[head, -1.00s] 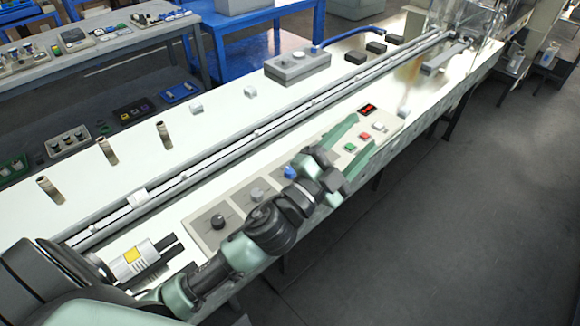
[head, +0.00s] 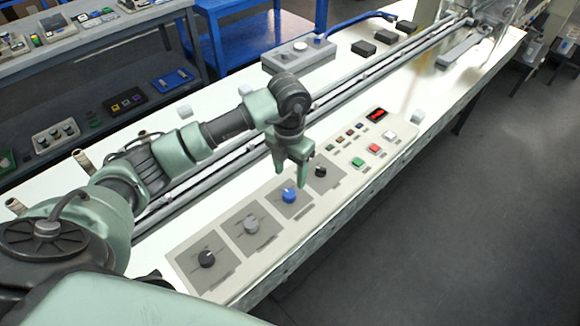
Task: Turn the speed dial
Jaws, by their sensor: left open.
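A pale control panel (head: 222,282) runs along the front of the table and carries a row of dials. From near to far these are a black dial (head: 206,258), a grey dial (head: 250,225), a blue dial (head: 289,195) and a second black dial (head: 320,171). The labels are too small to read, so I cannot tell which is the speed dial. My left gripper (head: 292,167) points down with its fingers apart and empty, close above the blue dial. Whether it touches the dial is not clear. My right gripper is out of view.
Beyond the dials are green (head: 358,161), red (head: 374,149) and white (head: 390,137) buttons and a red display (head: 377,114). A conveyor rail runs behind the panel. A grey box (head: 299,55) stands behind the rail. The floor at right is clear.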

